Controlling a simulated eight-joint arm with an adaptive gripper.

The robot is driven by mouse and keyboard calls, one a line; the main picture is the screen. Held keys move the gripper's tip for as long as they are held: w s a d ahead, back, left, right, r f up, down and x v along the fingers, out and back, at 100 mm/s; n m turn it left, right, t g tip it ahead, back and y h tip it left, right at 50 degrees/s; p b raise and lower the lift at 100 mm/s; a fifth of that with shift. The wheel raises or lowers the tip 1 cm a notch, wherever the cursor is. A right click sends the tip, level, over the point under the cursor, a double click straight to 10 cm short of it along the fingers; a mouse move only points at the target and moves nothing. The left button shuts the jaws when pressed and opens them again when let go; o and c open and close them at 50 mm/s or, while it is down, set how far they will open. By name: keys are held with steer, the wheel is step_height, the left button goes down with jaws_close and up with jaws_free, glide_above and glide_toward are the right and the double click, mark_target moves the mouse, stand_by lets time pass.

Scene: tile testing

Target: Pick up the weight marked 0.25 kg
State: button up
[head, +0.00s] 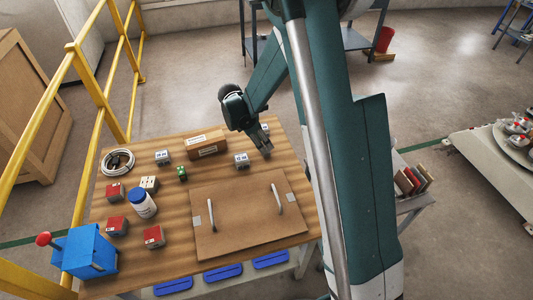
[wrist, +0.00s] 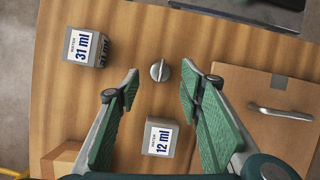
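A small round metal piece (wrist: 160,70) with a raised grip bar across its top lies on the wooden table in the wrist view. It looks like a weight, but I can read no marking on it. My gripper (wrist: 160,76) is open above the table, with one green-padded finger on each side of the piece in the picture. I see no contact. In the head view my gripper (head: 264,148) hangs over the right back part of the table, and I cannot make out the piece there.
A box marked 12 ml (wrist: 160,138) lies close to the piece, between the fingers' bases in view. A box marked 31 ml (wrist: 86,48) stands to the left. A brown board (wrist: 254,90) with handles lies right. Red boxes (head: 117,193) and a bottle (head: 142,205) stand farther off.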

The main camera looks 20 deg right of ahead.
steer(key=shift+f, duration=0.1)
steer(key=shift+b+x, duration=0.85)
steer(key=shift+x, duration=1.75)
steer(key=c, duration=1.1)
steer(key=shift+o, duration=0.2)
steer(key=shift+r+p, duration=1.25)
steer(key=shift+r, duration=3.8)
